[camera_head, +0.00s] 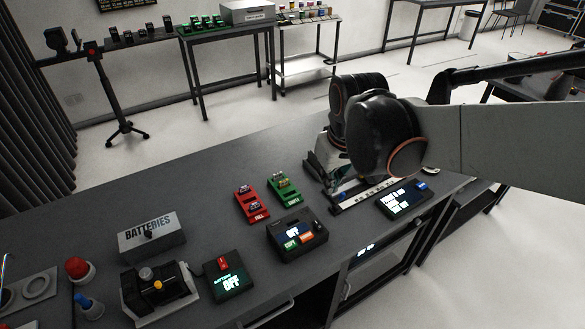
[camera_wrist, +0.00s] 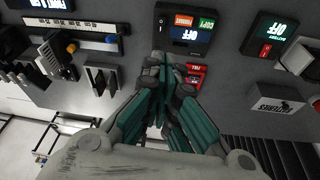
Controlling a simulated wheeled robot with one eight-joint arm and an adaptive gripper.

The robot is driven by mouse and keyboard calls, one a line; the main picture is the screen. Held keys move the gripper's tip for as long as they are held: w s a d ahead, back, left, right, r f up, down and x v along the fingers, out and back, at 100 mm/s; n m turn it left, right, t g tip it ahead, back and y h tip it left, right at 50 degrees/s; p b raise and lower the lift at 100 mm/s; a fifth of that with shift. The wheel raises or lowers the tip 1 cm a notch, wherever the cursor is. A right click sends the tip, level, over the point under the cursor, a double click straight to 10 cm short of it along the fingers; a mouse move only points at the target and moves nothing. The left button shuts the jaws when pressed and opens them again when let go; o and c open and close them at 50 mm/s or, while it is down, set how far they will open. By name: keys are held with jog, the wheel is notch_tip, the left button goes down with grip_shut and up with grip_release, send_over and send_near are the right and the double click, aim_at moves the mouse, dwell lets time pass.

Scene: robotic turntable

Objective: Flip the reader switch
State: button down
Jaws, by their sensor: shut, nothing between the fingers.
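No label naming a reader is legible. A dark box (camera_head: 298,235) with a blue "OFF" screen and green and orange panels stands mid-table; it also shows at the top of the wrist view (camera_wrist: 187,33). To its left is a black unit (camera_head: 230,280) with a green "OFF" screen and a red switch (camera_head: 222,263). To its right is a display unit (camera_head: 403,201) with white text and a blue switch (camera_head: 421,186). My gripper (camera_wrist: 168,62) is shut and empty, its fingertips below the dark box in the wrist view. In the head view my arm partly hides it.
A red tray (camera_head: 252,204) and a green tray (camera_head: 284,187) lie behind the dark box. A ruled rail (camera_head: 365,194) lies right of them. A grey "BATTERIES" box (camera_head: 152,238) and a red button (camera_head: 79,270) are at left. The back left tabletop is clear.

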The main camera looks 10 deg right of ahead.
aim_at(318, 225)
jog(key=w+f+n+g+p, duration=0.1)
jog(key=w+f+g+p, duration=0.1)
jog(key=w+f, duration=0.4)
jog(key=shift+w+a+f+n+g+p, duration=0.2)
jog(key=shift+w+a+n+g+p, duration=0.15)
jog(key=shift+w+g, duration=0.35)
jog(key=shift+w, duration=0.1)
notch_tip(318, 225, down, 14)
jog(key=b, duration=0.3)
jog(key=shift+b, duration=0.4)
